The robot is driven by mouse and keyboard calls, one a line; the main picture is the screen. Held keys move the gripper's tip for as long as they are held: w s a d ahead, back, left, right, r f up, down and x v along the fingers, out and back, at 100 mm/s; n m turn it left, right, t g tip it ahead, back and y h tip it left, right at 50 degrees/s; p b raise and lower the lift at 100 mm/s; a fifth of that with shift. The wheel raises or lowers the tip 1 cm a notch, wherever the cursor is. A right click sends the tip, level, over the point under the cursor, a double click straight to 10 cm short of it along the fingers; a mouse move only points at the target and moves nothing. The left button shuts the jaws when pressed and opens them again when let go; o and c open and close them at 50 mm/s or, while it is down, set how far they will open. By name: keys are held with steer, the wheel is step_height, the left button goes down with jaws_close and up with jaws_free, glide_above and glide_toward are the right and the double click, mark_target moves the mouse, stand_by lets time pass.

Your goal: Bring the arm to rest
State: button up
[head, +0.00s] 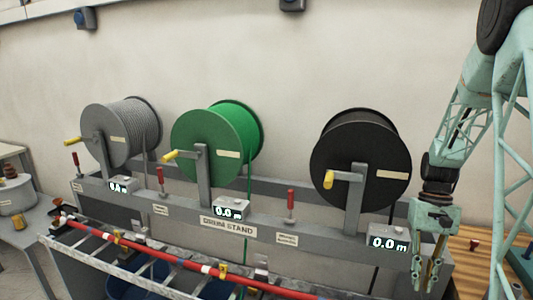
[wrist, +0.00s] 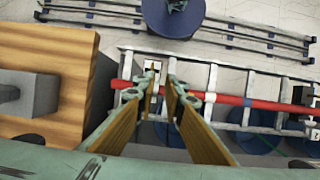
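My teal gripper (head: 427,272) hangs at the right end of the drum stand in the head view, pointing down. My teal lattice arm rises above it along the right edge. In the wrist view my gripper (wrist: 162,84) shows two tan-padded fingers with a clear gap between them. Nothing is held in the gap. Below the fingertips in the wrist view lie a red pole (wrist: 232,99) and a grey ladder (wrist: 200,72); I cannot tell the exact height above them.
The drum stand (head: 270,236) carries a grey drum (head: 106,135), a green drum (head: 203,145) and a black drum (head: 350,160), with yellow crank handles and red levers. A wooden bench top (wrist: 40,45) is left of the fingers in the wrist view.

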steer(key=s+a+r+n+t+h, duration=0.1)
steer(key=s+a+r, duration=0.2)
steer(key=a+r, duration=0.35)
steer(key=s+a+r+t+b, duration=0.1)
steer(key=s+a+r, duration=0.1)
steer(key=a+r, duration=0.4)
steer(key=s+a+r+n+t+h, duration=0.1)
steer(key=s+a+r, duration=0.2)
steer(key=a+r, duration=0.35)
steer(key=s+a+r+n+t, duration=0.1)
steer(key=s+a+r+t, duration=0.1)
steer(key=s+a, duration=0.3)
steer(key=s+a+r+n+t+b, duration=0.1)
steer(key=s+a+r, duration=0.4)
steer(key=s, duration=0.9)
steer(key=shift+a+r+n+t+b, duration=0.3)
steer(key=shift+a+t, duration=0.25)
steer(key=shift+t, duration=0.25)
steer(key=shift+c, duration=0.6)
